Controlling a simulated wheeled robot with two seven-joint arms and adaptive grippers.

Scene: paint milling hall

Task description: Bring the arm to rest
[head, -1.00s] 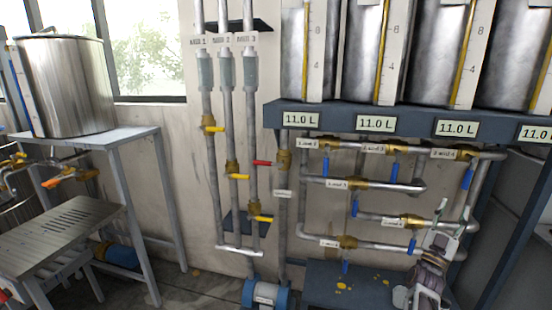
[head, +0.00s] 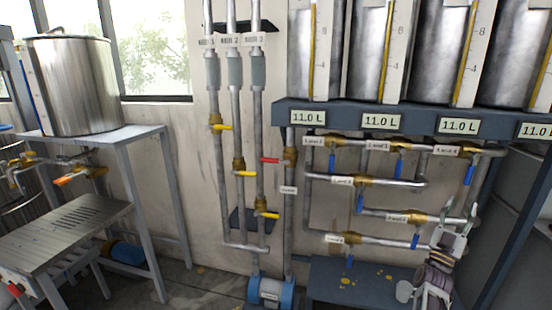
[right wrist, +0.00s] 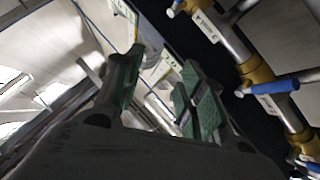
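My right gripper (head: 457,215) is at the lower right of the head view, in front of the pipe manifold. Its two fingers stand apart with nothing between them. In the right wrist view the green-padded fingers (right wrist: 160,72) also stand apart and empty. Blue valve handles and brass valves show to the right of the fingers there, and no contact with them can be seen. My left gripper is in neither view.
A manifold (head: 390,183) with blue-handled valves hangs below a tank shelf (head: 340,117). A metal table (head: 75,212) and a steel pot (head: 70,85) are at left. Open floor shows between table and pump (head: 270,291).

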